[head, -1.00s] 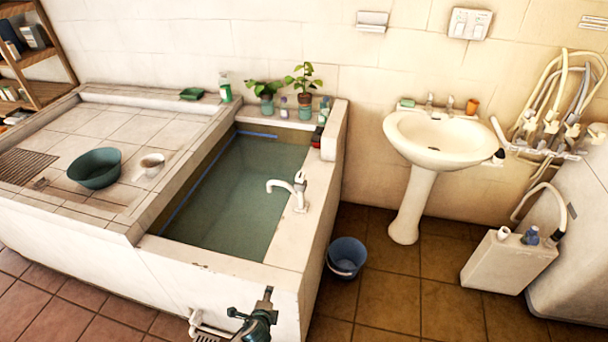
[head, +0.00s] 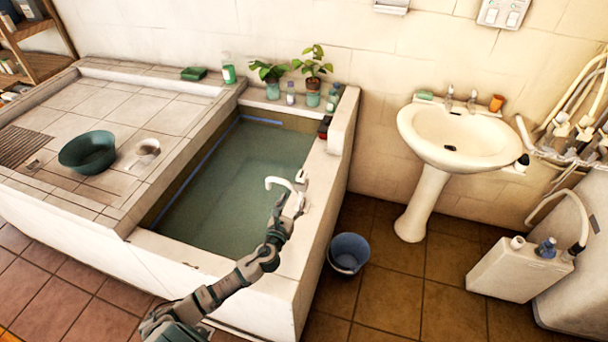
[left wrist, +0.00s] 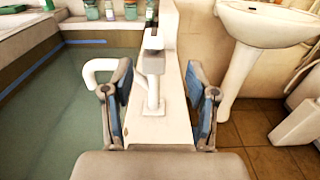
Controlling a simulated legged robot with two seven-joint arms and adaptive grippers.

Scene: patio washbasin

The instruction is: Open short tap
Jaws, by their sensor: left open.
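A short white tap (head: 279,182) with a curved spout stands on the right rim of the water-filled tub (head: 240,175). In the left wrist view the tap (left wrist: 153,90) is upright, its spout reaching left over the water and its lever on top. My left gripper (head: 291,200) is open at the near side of the tap and hides part of its base in the head view. In the left wrist view the open fingers of my left gripper (left wrist: 160,105) frame the tap, with gaps on both sides. My right gripper is not in view.
A white washbasin (head: 460,150) stands to the right against the wall. A blue bucket (head: 348,253) is on the floor beside the tub. Potted plants (head: 313,75) and bottles line the tub's back edge. A green bowl (head: 87,153) sits on the tiled ledge.

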